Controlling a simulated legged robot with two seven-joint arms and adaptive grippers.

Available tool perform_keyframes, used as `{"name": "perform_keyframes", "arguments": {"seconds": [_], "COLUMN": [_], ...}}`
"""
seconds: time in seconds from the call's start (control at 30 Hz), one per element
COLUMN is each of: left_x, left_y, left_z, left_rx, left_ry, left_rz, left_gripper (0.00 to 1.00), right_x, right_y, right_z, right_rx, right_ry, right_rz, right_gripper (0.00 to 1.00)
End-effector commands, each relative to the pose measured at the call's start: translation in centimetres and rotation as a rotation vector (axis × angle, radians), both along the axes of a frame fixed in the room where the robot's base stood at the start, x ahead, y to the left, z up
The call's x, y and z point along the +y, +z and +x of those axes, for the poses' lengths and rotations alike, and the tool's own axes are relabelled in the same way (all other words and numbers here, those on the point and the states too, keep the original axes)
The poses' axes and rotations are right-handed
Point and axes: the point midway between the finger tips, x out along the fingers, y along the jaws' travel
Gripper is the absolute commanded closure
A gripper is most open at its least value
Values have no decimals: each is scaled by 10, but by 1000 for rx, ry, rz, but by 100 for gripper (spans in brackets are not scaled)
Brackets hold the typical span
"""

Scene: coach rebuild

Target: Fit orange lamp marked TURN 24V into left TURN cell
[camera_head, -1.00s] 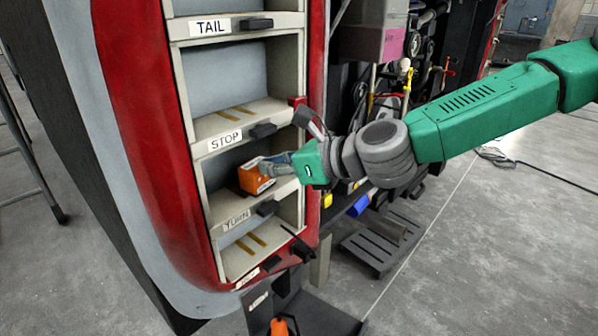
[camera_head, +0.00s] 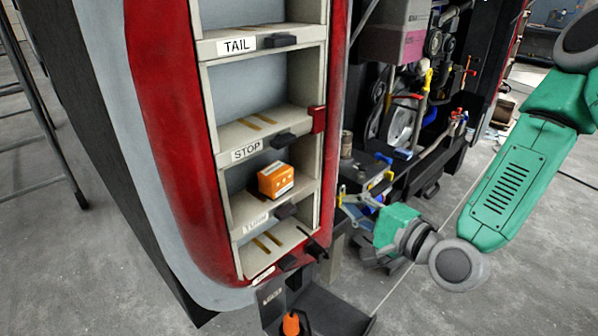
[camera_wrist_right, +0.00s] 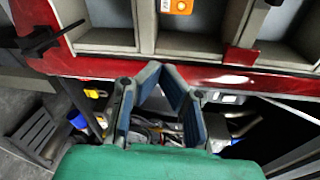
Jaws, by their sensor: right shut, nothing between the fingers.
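The orange lamp (camera_head: 275,181), a small box with a pale label strip, sits in the cell whose front lip carries the TURN label (camera_head: 256,222). It rests on the cell floor, set a little at an angle. Its lower part also shows at the top of the right wrist view (camera_wrist_right: 177,6). The print on it is too small to read. My right gripper (camera_head: 346,197) is shut and empty, outside the rack to the right of the lamp. In the right wrist view its fingers (camera_wrist_right: 161,72) converge with nothing between them. My left gripper is out of view.
The STOP cell (camera_head: 255,128) above is empty with tan strips on its floor. Black latches (camera_head: 286,211) stick out from the cell lips. The red frame edge (camera_head: 330,170) lies between my gripper and the cells. A cluttered machinery bay (camera_head: 400,120) stands behind.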

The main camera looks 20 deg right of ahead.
Motion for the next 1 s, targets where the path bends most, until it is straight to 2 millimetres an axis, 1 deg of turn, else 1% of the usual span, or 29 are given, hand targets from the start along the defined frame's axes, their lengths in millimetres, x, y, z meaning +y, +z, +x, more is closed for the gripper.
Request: {"name": "perform_keyframes", "arguments": {"seconds": [0.03, 0.1, 0.17, 0.27, 0.33, 0.6, 1.0], "left_x": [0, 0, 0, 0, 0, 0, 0], "left_y": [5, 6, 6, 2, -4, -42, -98], "left_z": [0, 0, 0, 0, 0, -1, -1], "left_rx": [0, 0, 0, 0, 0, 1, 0], "left_ry": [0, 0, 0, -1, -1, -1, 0], "left_rz": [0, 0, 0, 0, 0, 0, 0], "left_gripper": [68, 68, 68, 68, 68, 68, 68], "right_x": [1, 2, 2, 3, 4, 14, 21], "right_y": [3, 8, 11, 12, 10, 8, 8], "right_z": [-7, -14, -17, -16, -12, 14, 43], "right_rx": [-45, -104, -138, -161, -164, -165, -166], "right_ry": [24, 46, 57, 62, 63, 63, 62], "right_rz": [-57, -110, -135, -151, -151, -151, -149], "right_gripper": [100, 100, 100, 100, 100, 100, 100]}}
